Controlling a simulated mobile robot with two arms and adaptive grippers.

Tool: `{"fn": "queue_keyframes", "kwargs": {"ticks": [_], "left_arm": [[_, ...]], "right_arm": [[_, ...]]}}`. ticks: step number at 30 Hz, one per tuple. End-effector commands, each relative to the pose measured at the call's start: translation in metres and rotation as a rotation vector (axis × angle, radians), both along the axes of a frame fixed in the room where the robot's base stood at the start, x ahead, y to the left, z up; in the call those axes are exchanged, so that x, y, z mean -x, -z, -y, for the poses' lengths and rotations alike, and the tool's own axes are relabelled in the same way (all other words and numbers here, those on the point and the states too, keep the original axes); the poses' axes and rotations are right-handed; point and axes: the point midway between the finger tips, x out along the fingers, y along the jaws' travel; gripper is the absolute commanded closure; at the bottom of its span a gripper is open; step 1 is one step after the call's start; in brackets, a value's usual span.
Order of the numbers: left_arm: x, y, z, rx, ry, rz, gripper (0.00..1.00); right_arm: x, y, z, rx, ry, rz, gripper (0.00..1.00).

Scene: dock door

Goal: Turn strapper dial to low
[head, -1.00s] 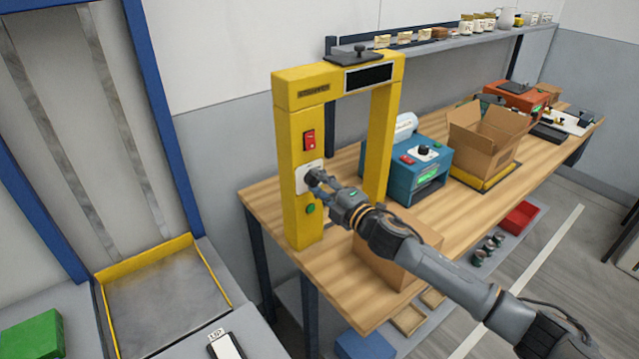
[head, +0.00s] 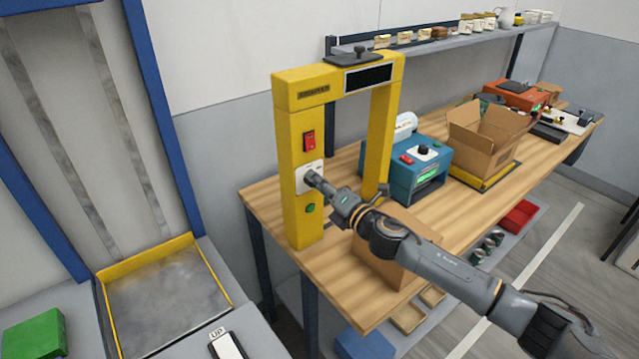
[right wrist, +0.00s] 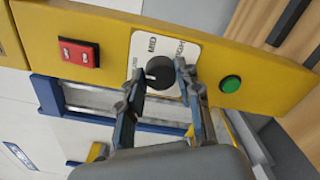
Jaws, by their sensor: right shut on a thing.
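The yellow strapper frame (head: 296,125) stands on the near end of the wooden bench. A white dial plate sits on its left post, between a red switch and a green button; the plate (right wrist: 138,45) reads MID and HIGH in the right wrist view, with a third label partly hidden at left. The black dial knob (right wrist: 160,71) has a pale mark on its left side. My right gripper (head: 312,178) is at the plate, its fingers (right wrist: 160,76) on either side of the knob and shut on it. My left gripper is not in view.
The red switch (head: 309,141) and green button (head: 310,208) are close to the dial. A cardboard box (head: 385,262) lies under my right arm. A blue machine (head: 400,180) and an open carton (head: 485,140) stand farther along the bench.

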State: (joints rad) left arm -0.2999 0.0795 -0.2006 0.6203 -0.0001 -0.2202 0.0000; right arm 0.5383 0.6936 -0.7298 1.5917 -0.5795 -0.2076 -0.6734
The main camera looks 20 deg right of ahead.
Motion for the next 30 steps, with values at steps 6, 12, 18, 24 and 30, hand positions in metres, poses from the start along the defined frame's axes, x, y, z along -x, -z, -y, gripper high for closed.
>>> {"fn": "queue_keyframes", "kwargs": {"ticks": [6,12,18,24,30], "left_arm": [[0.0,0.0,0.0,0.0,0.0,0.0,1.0],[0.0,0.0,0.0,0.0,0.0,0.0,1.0],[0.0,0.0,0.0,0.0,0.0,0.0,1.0],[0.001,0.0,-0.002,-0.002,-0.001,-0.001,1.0],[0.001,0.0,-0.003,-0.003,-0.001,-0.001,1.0]], "right_arm": [[0.0,0.001,0.0,0.013,0.001,0.004,0.97],[0.0,0.001,0.0,0.013,0.001,0.003,0.97],[0.0,0.001,0.0,0.012,0.001,0.003,0.43],[0.0,0.0,0.0,0.01,0.001,0.003,0.43],[0.012,0.002,0.005,0.01,0.001,0.001,0.43]]}}
